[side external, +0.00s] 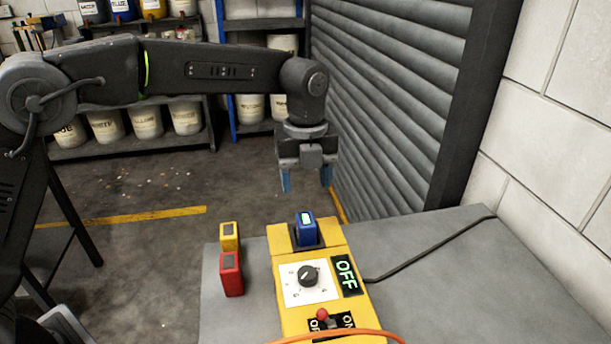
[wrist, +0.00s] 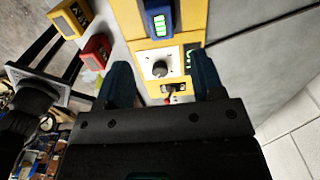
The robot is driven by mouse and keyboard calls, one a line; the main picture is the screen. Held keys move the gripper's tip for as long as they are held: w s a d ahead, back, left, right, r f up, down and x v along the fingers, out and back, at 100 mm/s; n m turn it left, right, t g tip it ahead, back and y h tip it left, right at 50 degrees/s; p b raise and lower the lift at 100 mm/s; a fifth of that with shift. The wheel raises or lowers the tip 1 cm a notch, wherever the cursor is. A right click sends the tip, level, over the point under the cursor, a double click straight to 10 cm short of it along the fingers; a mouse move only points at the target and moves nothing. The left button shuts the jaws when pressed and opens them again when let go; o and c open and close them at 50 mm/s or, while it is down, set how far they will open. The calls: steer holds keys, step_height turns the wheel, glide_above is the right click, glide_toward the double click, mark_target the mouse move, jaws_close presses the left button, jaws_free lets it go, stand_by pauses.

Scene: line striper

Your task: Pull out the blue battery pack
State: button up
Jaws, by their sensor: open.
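The blue battery pack (side external: 305,228) stands upright in a dark socket at the far end of the yellow machine (side external: 277,240). A pale green-white display shows on its face. In the wrist view the blue pack (wrist: 160,18) is at the top edge, partly cut off by the frame. My gripper (side external: 306,188) is open and empty, pointing down, above the pack and apart from it. In the wrist view its two blue fingers (wrist: 163,88) are spread wide, with the machine's dial and switch showing between them.
A yellow block (side external: 229,236) and a red block (side external: 231,274) stand left of the machine on the grey bench (side external: 420,270). The machine bears a black dial (side external: 308,276), a lit OFF sign (side external: 346,276) and a red-tipped switch (side external: 322,314). A black cable (side external: 430,250) crosses the bench.

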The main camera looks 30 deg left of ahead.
mark_target(306, 219)
steer(key=shift+f, duration=5)
steer(key=c, duration=0.9)
